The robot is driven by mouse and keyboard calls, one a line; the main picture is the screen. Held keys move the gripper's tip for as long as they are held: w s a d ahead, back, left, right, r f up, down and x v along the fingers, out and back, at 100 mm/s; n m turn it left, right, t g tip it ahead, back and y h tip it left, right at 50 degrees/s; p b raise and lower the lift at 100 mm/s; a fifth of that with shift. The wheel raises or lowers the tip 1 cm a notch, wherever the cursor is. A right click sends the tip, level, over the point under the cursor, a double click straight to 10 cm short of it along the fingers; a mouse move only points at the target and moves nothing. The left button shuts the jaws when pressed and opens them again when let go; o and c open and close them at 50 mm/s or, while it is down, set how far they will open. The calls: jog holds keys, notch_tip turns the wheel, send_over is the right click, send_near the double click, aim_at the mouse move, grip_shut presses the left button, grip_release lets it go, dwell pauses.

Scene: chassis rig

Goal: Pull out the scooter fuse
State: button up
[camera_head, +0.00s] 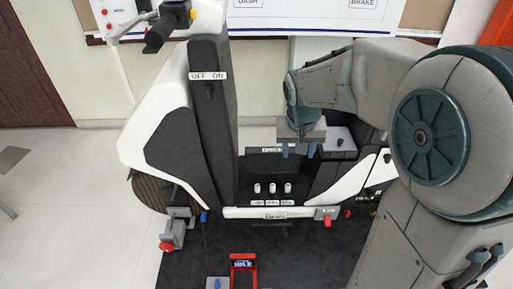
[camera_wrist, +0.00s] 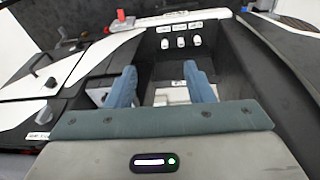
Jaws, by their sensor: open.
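The scooter (camera_head: 212,120) stands upright with a black column, white side panels and an open dark bay at its footwell. Three small white plugs, which look like fuses (camera_head: 272,188), stand in a row in the bay above small labels too blurred to read. They also show at the top of the wrist view (camera_wrist: 181,42). My gripper (camera_head: 298,151) is open and empty, above and right of the plugs in the head view. In the wrist view its two blue fingers (camera_wrist: 160,68) point toward the bay, apart from the plugs. Nothing is between them.
An OFF/ON switch plate (camera_head: 208,76) is on the column. Red-tipped clamps (camera_head: 327,216) hold the scooter's front edge. A red stand with a small IDLE display (camera_head: 243,264) sits on the dark mat. Bay walls rise on both sides of the plugs.

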jog(key=w+a+f+b, duration=0.4)
jog(key=w+a+f, duration=0.1)
jog(key=w+f, duration=0.7)
jog(key=m+b, duration=0.1)
jog(key=b, duration=0.2)
send_near(257, 185)
jog(key=shift+g+y, duration=0.3)
jog(key=shift+g, duration=0.1)
jog(key=f, duration=0.3)
jog(key=w+f, duration=0.1)
jog(key=f, duration=0.2)
jog(key=d+f, duration=0.1)
jog(key=f, duration=0.3)
jog(key=shift+w+b, duration=0.4)
grip_shut()
jog(key=shift+r, duration=0.1)
jog(key=shift+r+p, duration=1.05)
jog(key=shift+r, duration=1.35)
